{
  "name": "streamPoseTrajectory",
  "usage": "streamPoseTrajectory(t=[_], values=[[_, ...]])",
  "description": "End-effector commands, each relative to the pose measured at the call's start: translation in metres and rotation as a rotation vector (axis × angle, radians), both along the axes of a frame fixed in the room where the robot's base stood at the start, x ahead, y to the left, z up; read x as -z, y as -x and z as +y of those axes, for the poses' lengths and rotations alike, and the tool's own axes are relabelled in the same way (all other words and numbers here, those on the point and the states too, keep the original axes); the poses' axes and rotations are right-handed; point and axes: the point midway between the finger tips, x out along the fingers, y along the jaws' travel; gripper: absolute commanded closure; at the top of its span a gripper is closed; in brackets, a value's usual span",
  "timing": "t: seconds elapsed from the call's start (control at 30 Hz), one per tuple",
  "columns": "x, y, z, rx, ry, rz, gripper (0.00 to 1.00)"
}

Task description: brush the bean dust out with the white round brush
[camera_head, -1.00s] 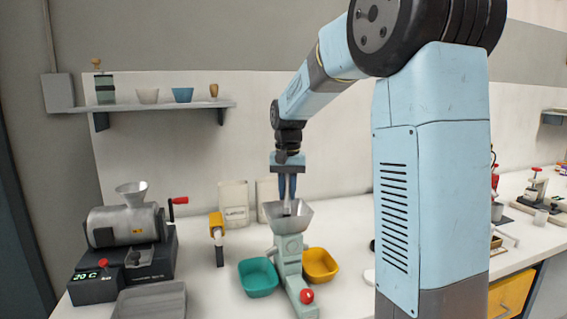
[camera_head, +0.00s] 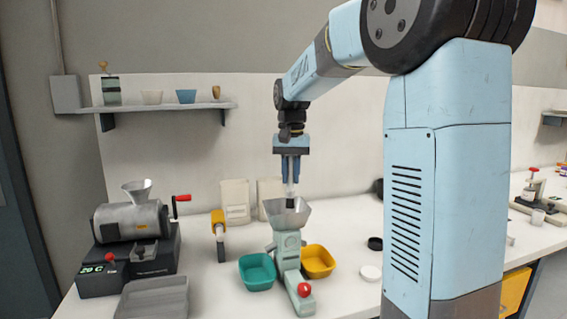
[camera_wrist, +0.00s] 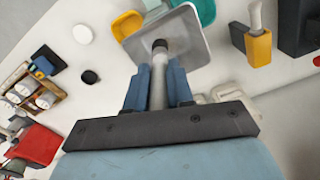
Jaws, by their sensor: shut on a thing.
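My gripper (camera_head: 290,176) is shut on the round brush (camera_head: 290,190), which hangs upright with its pale shaft down and a dark tip. The brush tip is at the mouth of the grey metal hopper (camera_head: 275,208) on the pale green machine (camera_head: 288,257). In the wrist view the brush (camera_wrist: 158,80) runs between my blue fingers (camera_wrist: 158,88), and its dark end overlaps the hopper (camera_wrist: 185,35). I cannot tell whether the tip touches the hopper wall. No bean dust can be made out.
A teal bowl (camera_head: 257,272) stands left of the machine and a yellow bowl (camera_head: 318,262) right of it. A yellow-topped tool (camera_head: 218,225) and a grinder (camera_head: 130,222) stand further left. Pale bags (camera_head: 235,203) stand behind.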

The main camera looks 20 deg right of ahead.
Motion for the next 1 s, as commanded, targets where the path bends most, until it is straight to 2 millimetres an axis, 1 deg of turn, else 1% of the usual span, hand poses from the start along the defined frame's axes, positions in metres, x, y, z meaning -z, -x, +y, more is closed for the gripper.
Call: streamPoseTrajectory(t=[0.03, 0.2, 0.3, 1.0], values=[[-0.005, 0.000, 0.000, 0.000, 0.000, -0.001, 1.00], [-0.019, 0.000, 0.000, 0.000, 0.000, -0.001, 1.00], [-0.023, 0.000, 0.000, 0.000, 0.000, 0.000, 1.00], [-0.023, -0.002, 0.001, 0.003, 0.000, 0.001, 1.00]])
